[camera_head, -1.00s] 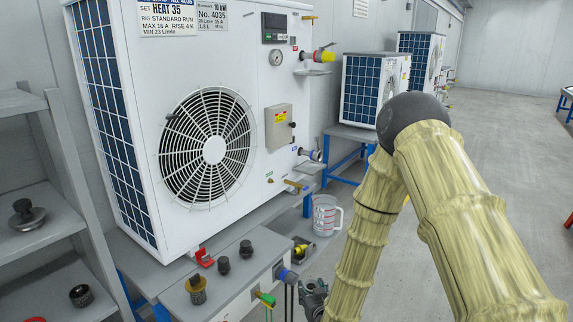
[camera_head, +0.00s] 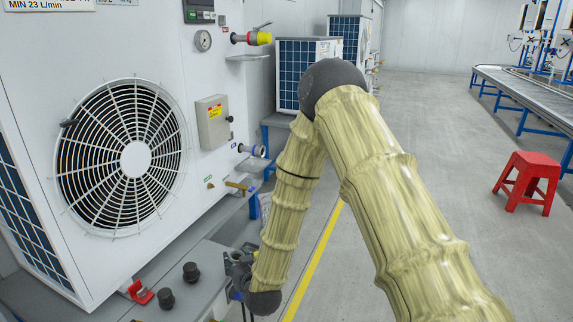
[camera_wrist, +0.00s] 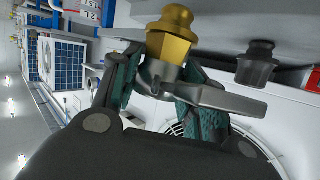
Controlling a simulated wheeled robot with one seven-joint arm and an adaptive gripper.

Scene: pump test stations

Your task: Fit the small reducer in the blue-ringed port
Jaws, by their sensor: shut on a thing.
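My gripper (camera_head: 238,268) is low in the middle of the head view, beside the front edge of the bench. In the wrist view its teal-padded fingers (camera_wrist: 160,85) are shut on a grey metal fitting (camera_wrist: 207,94) with a flat projecting arm. A brass part (camera_wrist: 170,42) shows directly above it; I cannot tell whether the two are one piece. Whether this is the small reducer is unclear. The blue-ringed port (camera_head: 258,151) sticks out of the white unit's side, above and apart from my gripper. Its end looks unoccupied.
Two dark fittings (camera_head: 190,272) stand on the grey bench; one also shows in the wrist view (camera_wrist: 257,64). A yellow-ended port (camera_head: 258,38) with a lever is higher on the unit. A brass valve (camera_head: 238,186) sits below the blue-ringed port. Floor to the right is clear near a red stool (camera_head: 528,182).

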